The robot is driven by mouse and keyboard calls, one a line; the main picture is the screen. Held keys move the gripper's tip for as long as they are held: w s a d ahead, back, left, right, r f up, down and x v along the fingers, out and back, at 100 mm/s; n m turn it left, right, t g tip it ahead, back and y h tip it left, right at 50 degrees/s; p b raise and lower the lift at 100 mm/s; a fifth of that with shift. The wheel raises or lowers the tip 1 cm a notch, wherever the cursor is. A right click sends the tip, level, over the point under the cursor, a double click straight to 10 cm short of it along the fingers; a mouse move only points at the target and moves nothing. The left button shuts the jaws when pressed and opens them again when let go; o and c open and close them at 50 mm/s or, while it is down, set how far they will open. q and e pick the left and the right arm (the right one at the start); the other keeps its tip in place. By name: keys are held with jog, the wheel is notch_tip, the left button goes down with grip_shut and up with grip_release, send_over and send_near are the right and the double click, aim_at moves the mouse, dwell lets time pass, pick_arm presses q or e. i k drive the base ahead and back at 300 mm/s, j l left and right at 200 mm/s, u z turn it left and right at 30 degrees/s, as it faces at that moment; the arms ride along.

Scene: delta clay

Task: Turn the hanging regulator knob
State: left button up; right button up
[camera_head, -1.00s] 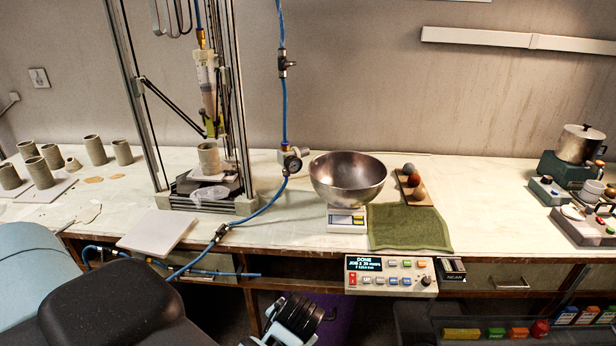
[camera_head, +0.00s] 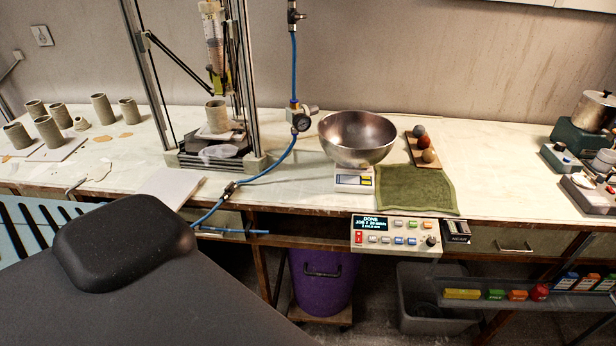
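The hanging regulator (camera_head: 301,112) hangs on a blue air line in front of the back wall, between the printer frame and the steel bowl. Neither gripper is in view, and nothing touches the regulator. Dark parts of my own body fill the lower left.
A steel bowl (camera_head: 357,138) on a scale (camera_head: 354,179) stands close right of the regulator. The clay printer (camera_head: 214,140) stands to its left. A blue hose (camera_head: 274,167) curves down leftward.

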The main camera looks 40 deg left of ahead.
aim_at(314, 110)
jog(key=i+l, duration=0.8)
jog(key=l, duration=0.2)
jog(key=u, duration=1.65)
